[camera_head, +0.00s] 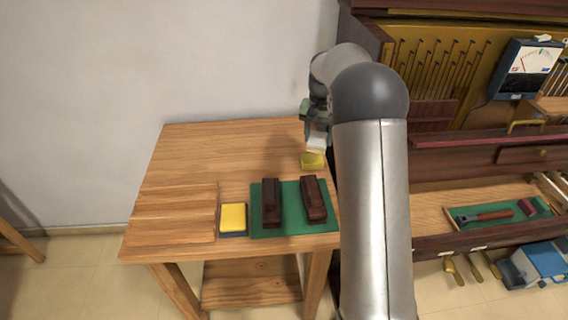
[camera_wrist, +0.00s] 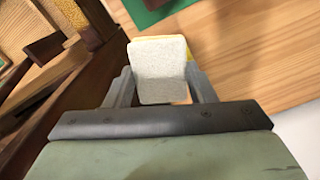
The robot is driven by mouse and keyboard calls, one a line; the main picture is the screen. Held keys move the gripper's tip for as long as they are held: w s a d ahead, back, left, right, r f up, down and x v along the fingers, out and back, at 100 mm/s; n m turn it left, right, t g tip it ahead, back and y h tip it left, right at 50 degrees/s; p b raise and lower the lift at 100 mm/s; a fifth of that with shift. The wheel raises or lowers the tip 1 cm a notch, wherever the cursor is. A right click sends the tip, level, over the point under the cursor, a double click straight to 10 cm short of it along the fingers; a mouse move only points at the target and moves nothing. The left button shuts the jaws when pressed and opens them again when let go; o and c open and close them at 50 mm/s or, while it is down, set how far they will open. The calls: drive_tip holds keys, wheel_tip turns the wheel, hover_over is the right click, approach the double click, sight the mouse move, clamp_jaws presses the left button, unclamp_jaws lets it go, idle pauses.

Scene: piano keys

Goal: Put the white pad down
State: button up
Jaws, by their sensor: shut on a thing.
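The white pad (camera_wrist: 158,68) is held between the two fingers of my gripper (camera_wrist: 160,84) in the wrist view. In the head view, the white pad (camera_head: 317,144) shows small at the end of my gripper (camera_head: 316,132), near the back right of the wooden table (camera_head: 215,150). A yellow pad (camera_head: 312,161) lies on or near the table just in front of it. A yellow edge (camera_wrist: 186,45) shows behind the white pad in the wrist view. I cannot tell whether the two touch.
A green mat (camera_head: 290,200) bears two dark wooden blocks (camera_head: 271,202). A yellow pad on a dark base (camera_head: 233,217) stands left of the mat. The table's back left is clear. The open piano (camera_head: 440,150) stands to the right, with a tool tray (camera_head: 500,213).

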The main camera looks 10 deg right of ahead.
drive_tip(key=w+a+f, duration=0.1)
drive_tip(key=a+f, duration=0.1)
drive_tip(key=a, duration=0.1)
drive_tip(key=w+a+f, duration=0.2)
drive_tip(key=f, duration=0.1)
drive_tip(key=w+a+f+p, duration=0.1)
drive_tip(key=w+a+f, duration=0.1)
drive_tip(key=a, duration=0.1)
drive_tip(key=shift+a+f, duration=0.3)
drive_tip(key=shift+f, duration=0.05)
drive_tip(key=f, duration=0.3)
drive_tip(key=shift+w+a+f+p, duration=0.15)
drive_tip(key=shift+a+p, duration=0.1)
drive_tip(key=shift+p, duration=0.15)
drive_tip(key=shift+f, duration=0.2)
drive_tip(key=shift+f, duration=0.1)
drive_tip(key=shift+f, duration=0.15)
drive_tip(key=o, duration=0.9)
